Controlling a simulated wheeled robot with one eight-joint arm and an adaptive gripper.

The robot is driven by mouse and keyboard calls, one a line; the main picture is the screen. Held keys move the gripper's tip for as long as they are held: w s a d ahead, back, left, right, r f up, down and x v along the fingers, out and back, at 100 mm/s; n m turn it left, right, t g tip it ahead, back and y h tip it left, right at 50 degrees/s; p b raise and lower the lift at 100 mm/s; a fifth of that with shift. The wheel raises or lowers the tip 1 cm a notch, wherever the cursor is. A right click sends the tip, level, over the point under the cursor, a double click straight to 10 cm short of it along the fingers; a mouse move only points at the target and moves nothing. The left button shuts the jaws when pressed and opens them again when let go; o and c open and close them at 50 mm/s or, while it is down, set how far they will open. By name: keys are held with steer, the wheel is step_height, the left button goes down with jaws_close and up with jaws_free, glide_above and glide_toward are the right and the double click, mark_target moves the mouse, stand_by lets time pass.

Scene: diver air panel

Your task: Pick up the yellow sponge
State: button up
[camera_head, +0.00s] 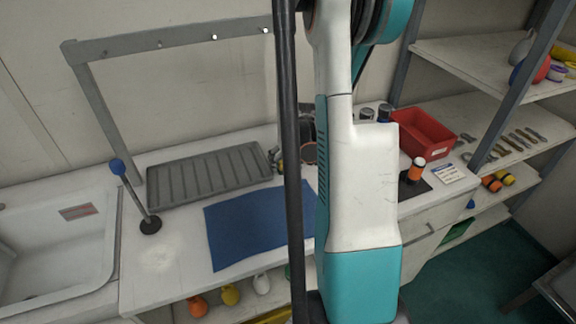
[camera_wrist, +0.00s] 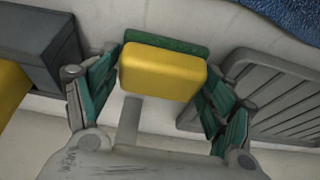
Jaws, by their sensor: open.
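The yellow sponge (camera_wrist: 162,72) shows in the wrist view as a yellow block with a green layer (camera_wrist: 185,47) along its far edge. It lies on a pale surface. My gripper (camera_wrist: 158,82) is open, with one green-padded finger on each side of the sponge. Whether the fingers touch the sponge cannot be told. In the head view my own arm blocks the middle, and neither the sponge nor the gripper can be made out.
In the wrist view a dark grey block (camera_wrist: 40,45) and a yellow object (camera_wrist: 10,90) are left, a grey slatted rack (camera_wrist: 285,95) right. The head view shows a blue mat (camera_head: 250,225), grey ribbed tray (camera_head: 205,175), red bin (camera_head: 425,130) and sink (camera_head: 60,240).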

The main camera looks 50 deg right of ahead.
steer(key=c, duration=0.8)
steer(key=shift+r, duration=0.1)
step_height(320, 180, up, 20)
steer(key=p, duration=0.6)
